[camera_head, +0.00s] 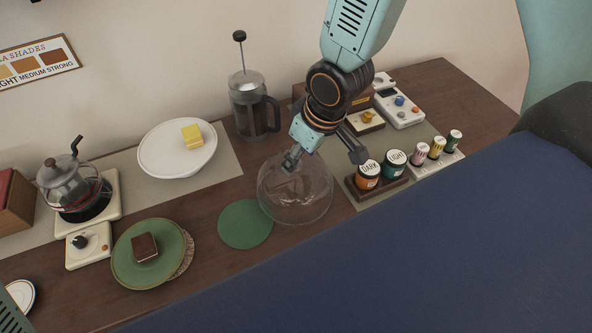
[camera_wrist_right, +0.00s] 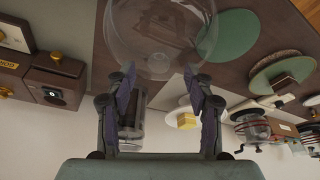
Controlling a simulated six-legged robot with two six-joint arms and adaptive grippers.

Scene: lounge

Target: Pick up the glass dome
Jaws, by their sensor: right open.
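The clear glass dome (camera_head: 300,199) stands on the wooden table, right beside a green round mat (camera_head: 245,224). In the right wrist view the dome (camera_wrist_right: 160,45) lies just beyond the fingertips. My right gripper (camera_head: 325,157) comes down from above and sits over the back of the dome in the head view. Its two fingers are spread apart. In the right wrist view the right gripper (camera_wrist_right: 160,85) is open with nothing between its fingers. I cannot tell whether a finger touches the glass. My left gripper is not in view.
A French press (camera_head: 251,106) stands behind the dome. Dark and light jars (camera_head: 368,176) stand close on its right. A white cake stand (camera_head: 177,150) with a yellow block and a green plate (camera_head: 149,272) with a brown cake are on the left. A blue sofa (camera_head: 450,240) fills the front.

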